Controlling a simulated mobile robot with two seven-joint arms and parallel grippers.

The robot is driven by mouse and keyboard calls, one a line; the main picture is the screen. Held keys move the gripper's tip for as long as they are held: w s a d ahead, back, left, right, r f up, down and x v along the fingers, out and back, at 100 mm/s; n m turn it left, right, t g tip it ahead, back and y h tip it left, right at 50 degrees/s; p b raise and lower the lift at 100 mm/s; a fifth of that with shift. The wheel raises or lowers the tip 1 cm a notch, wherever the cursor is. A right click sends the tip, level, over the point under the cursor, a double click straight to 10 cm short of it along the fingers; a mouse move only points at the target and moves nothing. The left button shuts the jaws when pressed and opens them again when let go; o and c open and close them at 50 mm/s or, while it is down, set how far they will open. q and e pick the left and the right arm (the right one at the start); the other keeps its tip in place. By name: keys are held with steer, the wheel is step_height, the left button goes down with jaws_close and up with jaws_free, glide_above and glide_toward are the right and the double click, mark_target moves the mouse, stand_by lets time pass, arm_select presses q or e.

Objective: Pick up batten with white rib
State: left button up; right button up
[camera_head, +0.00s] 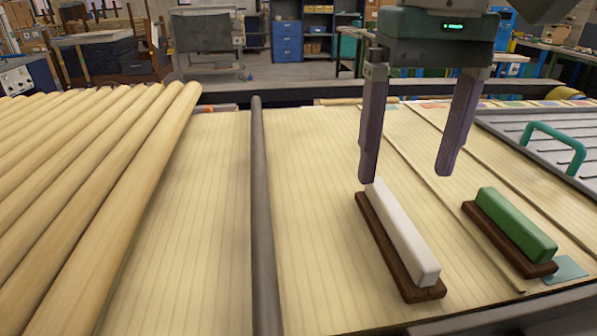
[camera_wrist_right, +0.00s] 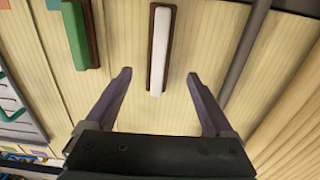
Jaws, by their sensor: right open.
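The batten with the white rib (camera_head: 403,237) lies on the wooden surface right of centre in the head view, its white rib on a dark brown base. In the right wrist view the same batten (camera_wrist_right: 159,50) lies beyond the fingertips, between their lines. My right gripper (camera_head: 409,178) is open and empty, above the far end of the white batten; it also shows in the right wrist view (camera_wrist_right: 158,76). A second batten with a green rib (camera_head: 516,226) lies to the right of the white one. My left gripper is not in view.
A dark rail (camera_head: 262,200) runs lengthwise left of the white batten. Several turned wooden poles (camera_head: 95,190) lie side by side at the left. A grey ribbed panel with a green handle (camera_head: 560,143) is at the right. Bare planks lie between rail and batten.

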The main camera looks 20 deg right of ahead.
mark_target(404, 222)
steer(key=shift+s+f, duration=0.2)
steer(key=shift+f, duration=0.95)
steer(key=f+p, duration=0.1)
steer(key=f, duration=0.1)
steer(key=s+f+p, duration=0.1)
steer(key=f, duration=0.2)
steer(key=shift+s, duration=0.1)
steer(key=shift+f, duration=0.35)
steer(key=shift+c, duration=0.2)
jaws_close()
